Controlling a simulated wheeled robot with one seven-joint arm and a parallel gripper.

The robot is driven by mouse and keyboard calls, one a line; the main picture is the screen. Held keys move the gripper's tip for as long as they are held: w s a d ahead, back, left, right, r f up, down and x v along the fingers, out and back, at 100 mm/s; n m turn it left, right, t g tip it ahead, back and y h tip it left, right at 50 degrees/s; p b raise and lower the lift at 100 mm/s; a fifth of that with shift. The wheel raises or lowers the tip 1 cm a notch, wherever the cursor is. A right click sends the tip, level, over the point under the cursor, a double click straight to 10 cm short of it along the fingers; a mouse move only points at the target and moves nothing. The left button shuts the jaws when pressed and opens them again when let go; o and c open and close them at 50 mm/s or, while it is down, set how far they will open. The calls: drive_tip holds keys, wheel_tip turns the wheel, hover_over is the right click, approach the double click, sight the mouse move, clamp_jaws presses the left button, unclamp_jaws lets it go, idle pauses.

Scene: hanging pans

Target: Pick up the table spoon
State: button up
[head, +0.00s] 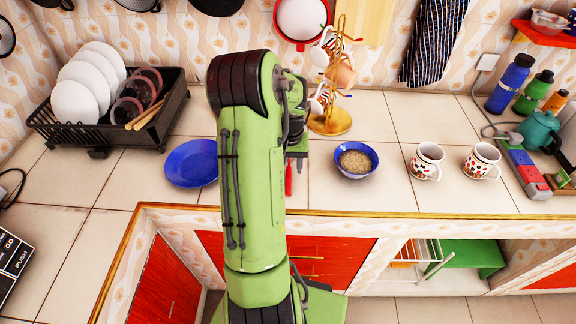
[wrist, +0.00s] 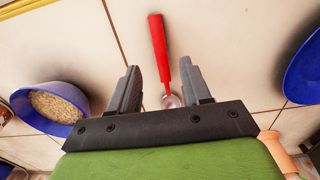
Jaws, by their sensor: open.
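The table spoon (wrist: 159,52) has a red handle and a shiny metal bowl, and lies on the tiled counter. In the wrist view its bowl end sits between my gripper's two fingers, with the handle pointing away toward the top. My gripper (wrist: 170,85) is open, with a finger on each side of the spoon and no visible contact. I cannot tell how high the fingers are above the counter. In the head view my green arm hides most of the spoon, and only a bit of the red handle (head: 289,178) shows beside it.
A blue bowl of grain (head: 355,161) stands right of the spoon, and a blue plate (head: 192,163) lies left. Two patterned mugs (head: 427,161) are farther right. A golden mug stand (head: 329,119) is behind. A black dish rack (head: 107,113) stands back left. The counter's front edge is close.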

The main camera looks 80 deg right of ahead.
sight(289, 178)
wheel_tip(289, 178, down, 5)
drive_tip(key=shift+w+d+f+b, duration=0.1)
drive_tip(key=shift+w+f+b, duration=0.05)
drive_tip(key=shift+b, duration=0.15)
clamp_jaws()
